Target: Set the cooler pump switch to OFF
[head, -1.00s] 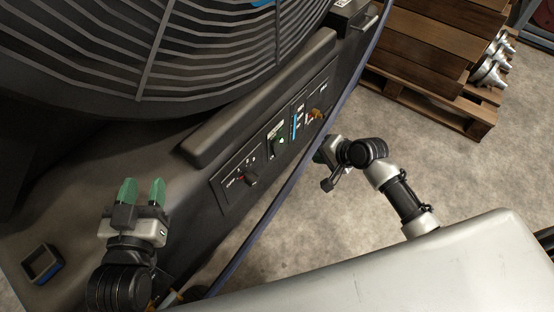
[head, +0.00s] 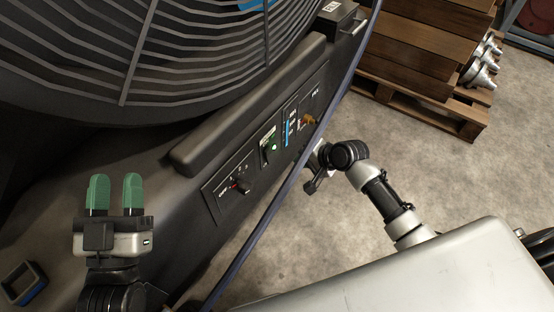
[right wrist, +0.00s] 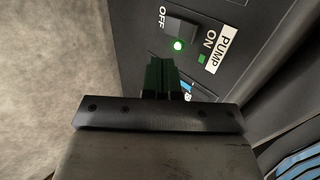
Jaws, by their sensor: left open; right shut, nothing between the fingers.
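The cooler pump switch (head: 268,147) is a dark rocker on the machine's side panel with a lit green lamp beside it. In the right wrist view the switch (right wrist: 183,29) lies between the words OFF and ON, beside a PUMP label (right wrist: 229,47); its lamp is lit green. My right gripper (right wrist: 163,72) is shut and empty, its dark green fingertips just short of the switch in that view; contact cannot be told. In the head view my right gripper (head: 314,160) is partly hidden at the panel's edge. My left gripper (head: 116,192) is open and empty over the machine's front ledge.
A dark blue rail (head: 268,217) runs along the machine's edge. A square holder (head: 22,284) sits at lower left. A wooden pallet stack (head: 425,50) stands on open floor.

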